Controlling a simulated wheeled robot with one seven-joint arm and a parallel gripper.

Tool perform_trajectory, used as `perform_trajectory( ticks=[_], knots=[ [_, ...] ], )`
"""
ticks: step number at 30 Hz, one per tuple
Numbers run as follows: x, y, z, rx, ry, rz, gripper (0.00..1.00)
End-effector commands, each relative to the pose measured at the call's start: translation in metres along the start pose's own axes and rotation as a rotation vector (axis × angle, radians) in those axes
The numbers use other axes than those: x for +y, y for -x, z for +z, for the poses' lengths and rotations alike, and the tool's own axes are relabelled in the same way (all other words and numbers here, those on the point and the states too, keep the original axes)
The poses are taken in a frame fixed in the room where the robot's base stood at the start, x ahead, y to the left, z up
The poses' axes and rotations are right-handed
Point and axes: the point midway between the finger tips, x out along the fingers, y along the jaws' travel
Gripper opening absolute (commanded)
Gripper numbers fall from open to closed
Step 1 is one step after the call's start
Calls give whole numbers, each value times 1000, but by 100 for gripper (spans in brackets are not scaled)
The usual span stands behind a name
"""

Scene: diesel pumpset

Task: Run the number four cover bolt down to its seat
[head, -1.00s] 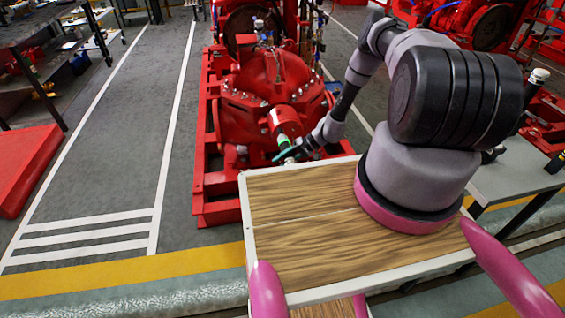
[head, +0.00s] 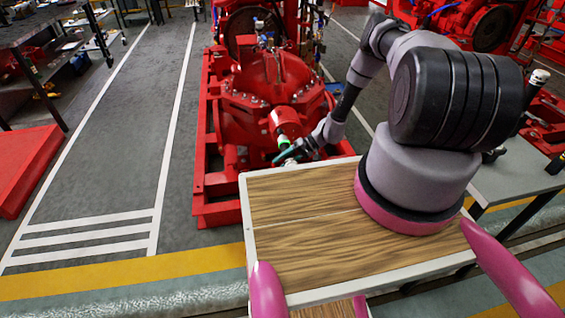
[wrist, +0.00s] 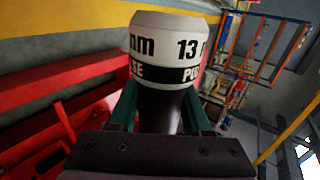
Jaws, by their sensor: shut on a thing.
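The tool's working end is hidden in the wrist view. Several small bolt heads show along the pump's flange, but I cannot tell which is number four. Whether the tool touches a bolt cannot be seen.
A wood-topped table (head: 300,265) with a pale rim lies close below my arm. The pump stands on a red base frame (head: 203,190). Grey floor (head: 110,150) with white lines is open at the left. A grey bench (head: 515,165) stands at the right.

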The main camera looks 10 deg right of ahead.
Motion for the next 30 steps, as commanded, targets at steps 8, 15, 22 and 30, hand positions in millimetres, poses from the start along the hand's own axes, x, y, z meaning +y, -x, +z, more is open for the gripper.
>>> perform_trajectory(
  ticks=[8,15,22,30],
  knots=[
    [-1,0,-2,1,1,-1,0],
    [-1,0,-5,1,0,-1,0],
    [-1,0,-8,2,1,-1,0],
    [-1,0,-10,4,2,-1,0]
  ],
)
